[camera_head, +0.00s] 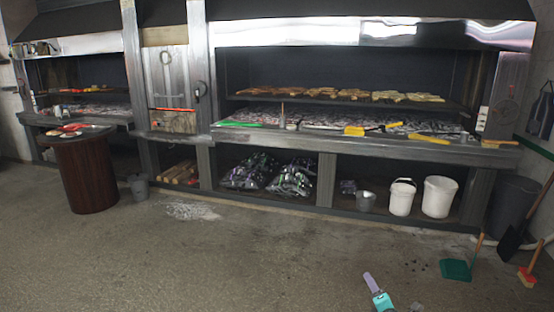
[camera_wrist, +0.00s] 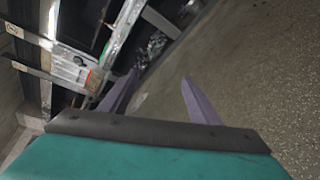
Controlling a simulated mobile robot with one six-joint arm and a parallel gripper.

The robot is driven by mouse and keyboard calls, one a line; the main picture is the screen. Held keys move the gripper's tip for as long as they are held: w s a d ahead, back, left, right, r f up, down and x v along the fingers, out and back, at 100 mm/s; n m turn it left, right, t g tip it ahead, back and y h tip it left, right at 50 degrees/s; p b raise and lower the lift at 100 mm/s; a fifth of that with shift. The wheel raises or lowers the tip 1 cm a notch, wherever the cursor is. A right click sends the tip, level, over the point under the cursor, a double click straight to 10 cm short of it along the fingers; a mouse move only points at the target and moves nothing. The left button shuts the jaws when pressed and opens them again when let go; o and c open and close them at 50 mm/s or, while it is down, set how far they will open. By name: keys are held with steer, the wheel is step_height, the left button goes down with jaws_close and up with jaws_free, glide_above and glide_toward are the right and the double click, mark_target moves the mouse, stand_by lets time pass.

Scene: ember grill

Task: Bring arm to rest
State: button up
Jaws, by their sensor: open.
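My gripper (camera_head: 371,282) shows at the bottom edge of the head view, right of the middle, as a purple finger on a teal body over the bare floor. The rest of my arm is mostly out of that view. In the wrist view my gripper (camera_wrist: 160,77) has its two purple fingers spread apart with nothing between them. The wrist view is tilted and looks across the floor towards the grill station.
The long grill counter (camera_head: 330,143) runs along the back. A dark round table (camera_head: 86,175) stands at the left. White buckets (camera_head: 439,196) stand under the counter. A green dustpan (camera_head: 456,270) and a brush (camera_head: 527,276) are at the right. The central floor (camera_head: 220,260) is clear.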

steer(key=s+a+f+m+g+h+p, duration=0.1)
steer(key=s+a+f+m+g, duration=0.25)
steer(key=s+f, duration=0.35)
steer(key=s+a+f+m+g+h+p, duration=0.1)
steer(key=s+a+f+m+g, duration=0.25)
steer(key=f, duration=0.65)
steer(key=s+a+f+m+g+h+p, duration=0.1)
steer(key=s+a+f+m+g, duration=0.2)
steer(key=s+f, duration=0.4)
steer(key=s+a+f+m+g, duration=0.2)
steer(key=s+f+m+g, duration=0.45)
steer(key=s, duration=0.85)
steer(key=s+a+m+g+y, duration=0.1)
steer(key=s+a+m+g, duration=0.1)
steer(key=s, duration=0.4)
steer(key=s+a+m+g+y, duration=0.1)
steer(key=s+a+m+g, duration=0.1)
steer(key=s+m, duration=0.2)
steer(key=shift+s+a+r+m+y+p, duration=0.15)
steer(key=shift+s+a+m+y+p, duration=0.2)
steer(key=shift+s, duration=0.5)
steer(key=shift+g, duration=0.25)
steer(key=c, duration=0.7)
steer(key=shift+o, duration=0.2)
steer(key=shift+d, duration=0.1)
